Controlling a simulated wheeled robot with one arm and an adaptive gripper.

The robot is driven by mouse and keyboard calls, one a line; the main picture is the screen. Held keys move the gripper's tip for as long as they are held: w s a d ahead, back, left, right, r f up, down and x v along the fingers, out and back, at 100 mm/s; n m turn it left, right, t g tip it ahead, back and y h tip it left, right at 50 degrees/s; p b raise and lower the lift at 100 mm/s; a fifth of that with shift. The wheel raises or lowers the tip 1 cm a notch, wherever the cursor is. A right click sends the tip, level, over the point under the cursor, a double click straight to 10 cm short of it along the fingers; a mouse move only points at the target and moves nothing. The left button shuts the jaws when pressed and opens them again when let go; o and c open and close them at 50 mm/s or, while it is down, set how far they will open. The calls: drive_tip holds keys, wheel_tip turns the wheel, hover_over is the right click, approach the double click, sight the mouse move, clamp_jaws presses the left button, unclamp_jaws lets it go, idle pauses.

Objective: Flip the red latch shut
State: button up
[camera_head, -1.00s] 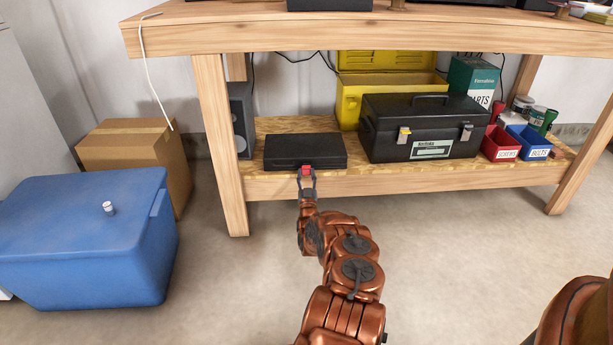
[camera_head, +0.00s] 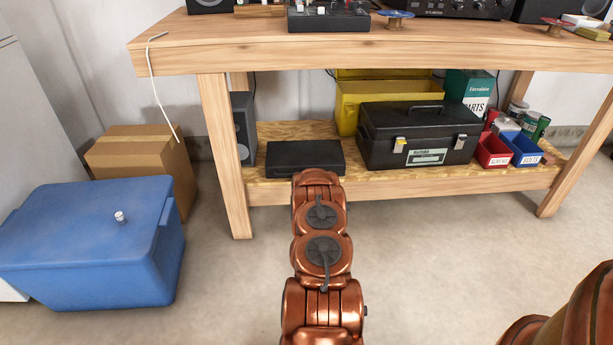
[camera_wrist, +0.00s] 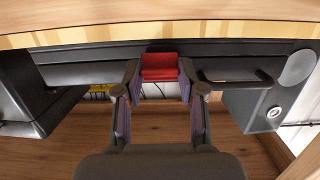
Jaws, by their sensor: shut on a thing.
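The red latch (camera_wrist: 159,66) is at the front edge of the flat black case (camera_wrist: 85,72) in the wrist view. My gripper (camera_wrist: 159,73) has a fingertip on each side of the latch and is shut on it. The wrist picture looks upside down compared with the head view. In the head view the black case (camera_head: 304,157) lies on the low wooden shelf. There my arm hides the latch and my gripper. The case lid looks down; how far the latch is turned is hard to tell.
A black toolbox (camera_head: 418,145) stands right of the case, with a yellow box (camera_head: 375,95) behind. A speaker (camera_head: 243,125) is at the left, by the bench leg (camera_head: 224,160). The bench top (camera_head: 400,60) overhangs the shelf. A blue cooler (camera_head: 85,245) stands left.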

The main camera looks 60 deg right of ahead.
drive_tip(key=shift+w+d+r+g+y+p, duration=0.1)
drive_tip(key=shift+r+g+y+p, duration=0.2)
drive_tip(key=shift+g+y+p, duration=0.25)
drive_tip(key=shift+w+d+r+g+y+p, duration=0.1)
drive_tip(key=shift+r+g+y+p, duration=0.25)
drive_tip(key=shift+y, duration=0.4)
drive_tip(key=o, duration=1.1)
drive_tip(key=shift+o, duration=0.2)
drive_tip(key=v, duration=1.2)
drive_tip(key=shift+r, duration=0.2)
drive_tip(key=shift+w+d, duration=0.1)
drive_tip(key=shift+d, duration=0.05)
